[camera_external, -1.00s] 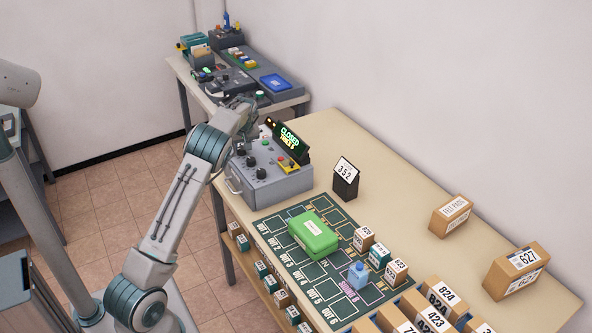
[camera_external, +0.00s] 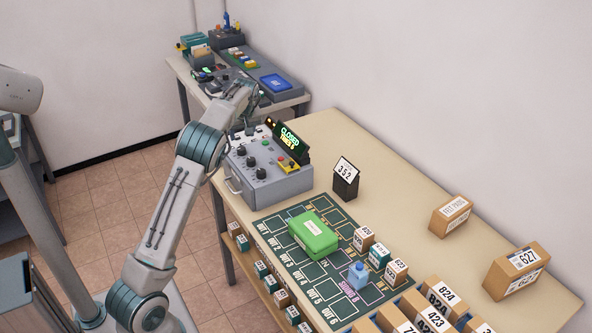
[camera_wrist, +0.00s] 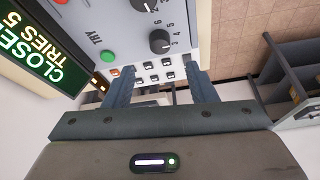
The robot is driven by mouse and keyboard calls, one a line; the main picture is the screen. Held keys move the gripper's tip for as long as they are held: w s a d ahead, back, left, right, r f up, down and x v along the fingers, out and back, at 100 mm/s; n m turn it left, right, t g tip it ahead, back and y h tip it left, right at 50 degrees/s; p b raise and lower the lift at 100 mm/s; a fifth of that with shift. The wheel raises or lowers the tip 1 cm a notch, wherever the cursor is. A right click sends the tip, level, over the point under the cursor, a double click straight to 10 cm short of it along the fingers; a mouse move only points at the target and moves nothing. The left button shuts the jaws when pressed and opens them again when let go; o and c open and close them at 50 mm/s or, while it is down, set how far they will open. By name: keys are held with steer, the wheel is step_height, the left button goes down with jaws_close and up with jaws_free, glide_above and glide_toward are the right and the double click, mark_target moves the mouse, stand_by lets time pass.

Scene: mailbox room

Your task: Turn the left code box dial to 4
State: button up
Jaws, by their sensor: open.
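The middle dial (camera_wrist: 143,4) is cut by the top edge. My gripper (camera_wrist: 160,78) is open and empty; its two fingers are apart, with the left dial beyond and between them. In the outside view the fingertips are unclear, above the box's far end.
The lit display (camera_external: 289,139) reads CLOSED, TRIES 5. A green TRY button (camera_wrist: 107,56) sits beside the left dial. A black 352 sign (camera_external: 346,180) and a green case (camera_external: 313,234) stand further along the table. A second table (camera_external: 290,95) with devices is behind.

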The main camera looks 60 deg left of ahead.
steer(key=shift+v, duration=2.7)
steer(key=s+d+r+m+t+h, duration=0.15)
steer(key=s+d+m, duration=0.25)
steer(key=d, duration=1)
steer(key=s+d+r+m+t+h, duration=0.15)
steer(key=s+d+m, duration=0.25)
steer(key=d, duration=1)
steer(key=s+d+f+m, duration=0.3)
steer(key=s+d+m, duration=0.1)
steer(key=s+d, duration=0.4)
steer(key=s+d+f+m+h, duration=0.1)
steer(key=s+d+f+m, duration=0.2)
steer(key=s+d, duration=0.5)
steer(key=shift+s+d+f+m+g, duration=0.4)
steer(key=shift+s+m, duration=0.1)
steer(key=shift+s, duration=0.45)
steer(key=shift+r, duration=0.1)
